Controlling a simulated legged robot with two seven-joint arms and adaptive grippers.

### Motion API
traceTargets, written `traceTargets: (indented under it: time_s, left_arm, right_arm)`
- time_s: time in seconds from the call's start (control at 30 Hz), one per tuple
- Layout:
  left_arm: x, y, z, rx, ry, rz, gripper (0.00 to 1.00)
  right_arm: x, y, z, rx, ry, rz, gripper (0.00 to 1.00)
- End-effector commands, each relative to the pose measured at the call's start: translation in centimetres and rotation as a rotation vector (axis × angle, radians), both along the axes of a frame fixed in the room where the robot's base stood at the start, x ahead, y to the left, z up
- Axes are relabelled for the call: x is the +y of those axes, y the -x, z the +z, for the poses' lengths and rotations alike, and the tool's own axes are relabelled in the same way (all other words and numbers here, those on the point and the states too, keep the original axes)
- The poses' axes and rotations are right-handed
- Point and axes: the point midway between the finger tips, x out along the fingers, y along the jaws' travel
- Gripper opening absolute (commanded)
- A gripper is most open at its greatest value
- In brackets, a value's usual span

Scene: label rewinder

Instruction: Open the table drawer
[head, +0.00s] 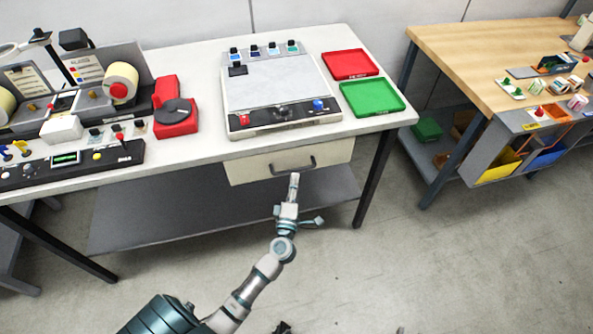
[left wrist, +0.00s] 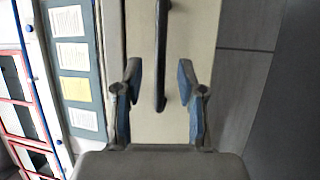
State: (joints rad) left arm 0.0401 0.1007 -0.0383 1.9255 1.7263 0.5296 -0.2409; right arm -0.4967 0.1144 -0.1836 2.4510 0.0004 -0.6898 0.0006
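The table drawer (head: 250,168) is a cream front under the white table's front edge and looks shut. Its dark bar handle (head: 308,163) runs across the front. In the left wrist view the handle (left wrist: 161,60) stands upright in the picture against the cream drawer front (left wrist: 190,30). My left gripper (head: 295,178) is just in front of the handle. In the left wrist view its fingers (left wrist: 160,85) are apart, one on each side of the handle, with gaps visible. I cannot tell how deep the handle sits between them. My right gripper is not clearly seen.
The white table (head: 205,150) carries a flat device (head: 275,90), a red tray (head: 350,64), a green tray (head: 372,97) and label equipment. A grey shelf (head: 150,215) lies below. A wooden bench (head: 450,50) stands at the right. Small dark bits at the bottom edge are unclear.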

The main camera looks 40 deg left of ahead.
Motion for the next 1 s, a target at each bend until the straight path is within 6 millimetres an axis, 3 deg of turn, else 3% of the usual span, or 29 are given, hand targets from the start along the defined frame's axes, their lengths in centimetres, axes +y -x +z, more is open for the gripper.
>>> traceTargets:
  time_s: [0.23,0.63,0.8,1.0]
  left_arm:
    - [1.9,-3.4,0.5,0.001,0.000,0.001,0.39]
    - [2.0,-4.1,0.8,0.001,-0.002,0.000,0.39]
    - [2.1,-4.1,0.8,0.000,-0.001,0.000,0.00]
    - [2.1,-4.1,0.7,0.001,0.000,0.000,0.00]
  right_arm:
    - [0.4,-0.7,0.8,-0.063,-0.019,0.001,0.40]
    - [0.5,-0.8,1.1,-0.085,-0.025,0.000,0.40]
    - [0.5,-0.8,1.1,-0.084,-0.025,0.000,0.40]
    - [0.5,-0.8,1.1,-0.084,-0.025,0.001,0.40]
